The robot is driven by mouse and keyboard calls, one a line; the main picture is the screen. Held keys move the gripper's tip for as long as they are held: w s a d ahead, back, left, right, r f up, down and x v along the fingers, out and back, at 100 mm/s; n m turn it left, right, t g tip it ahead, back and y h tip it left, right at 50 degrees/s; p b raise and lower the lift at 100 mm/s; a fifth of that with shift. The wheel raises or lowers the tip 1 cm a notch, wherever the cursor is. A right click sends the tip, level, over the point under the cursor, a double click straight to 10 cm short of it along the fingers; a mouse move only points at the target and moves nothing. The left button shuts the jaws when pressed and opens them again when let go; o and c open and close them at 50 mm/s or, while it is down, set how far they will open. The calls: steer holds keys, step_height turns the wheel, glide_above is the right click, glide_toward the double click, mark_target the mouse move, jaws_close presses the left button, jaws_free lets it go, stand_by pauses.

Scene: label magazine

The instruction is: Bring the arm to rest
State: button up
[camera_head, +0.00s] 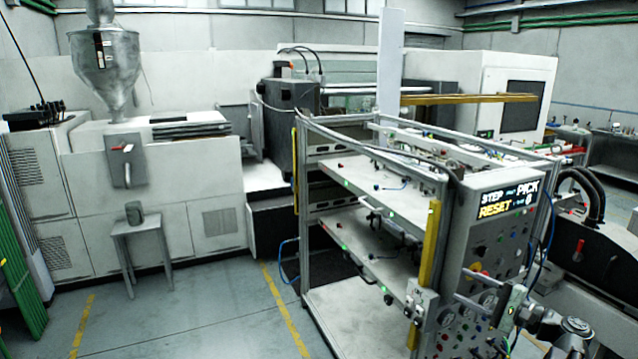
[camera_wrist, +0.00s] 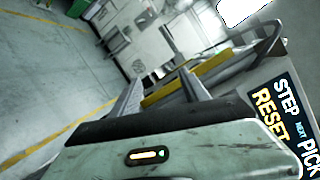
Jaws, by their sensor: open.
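My gripper (camera_wrist: 160,78) is open and empty in the wrist view, its two grey fingers apart with nothing between them. Part of the yellow post and pale floor area show beyond the fingers. In the head view my arm's end is at the lower right, in front of the control panel (camera_head: 497,250) of the metal rack. The panel's display (camera_head: 507,200) reads STEP, RESET and PICK; it also shows at the right edge of the wrist view (camera_wrist: 284,122), tilted. I cannot tell from the head view how far the gripper is from the panel.
The shelved rack (camera_head: 375,270) with a yellow post (camera_head: 431,245) stands in the middle right. Dark hoses (camera_head: 590,195) and machinery lie at the right. A small stool (camera_head: 140,228) stands at the left. The floor (camera_head: 200,310) at the lower left is clear.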

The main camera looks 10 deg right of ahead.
steer(key=w+a+f+n+g+y, duration=0.1)
steer(key=w+a+f+n+g, duration=0.15)
steer(key=a, duration=0.75)
steer(key=w+a+f+n+g+y, duration=0.2)
steer(key=w+a+f+g, duration=0.15)
steer(key=a, duration=0.65)
steer(key=s+a+f+n+g+h+b, duration=0.1)
steer(key=a+f+n+g, duration=0.15)
steer(key=a+f, duration=0.45)
steer(key=a+f+n+g+h+b, duration=0.1)
steer(key=a+f+n+g, duration=0.15)
steer(key=a, duration=0.85)
steer(key=s+a+f+n+g+h, duration=0.4)
steer(key=s+a+f+n+h, duration=0.15)
steer(key=f, duration=0.35)
steer(key=s+d+f+n+h, duration=0.1)
steer(key=d+h, duration=0.4)
steer(key=d, duration=0.5)
steer(key=shift+s+d+f, duration=0.25)
steer(key=shift+s+d, duration=0.1)
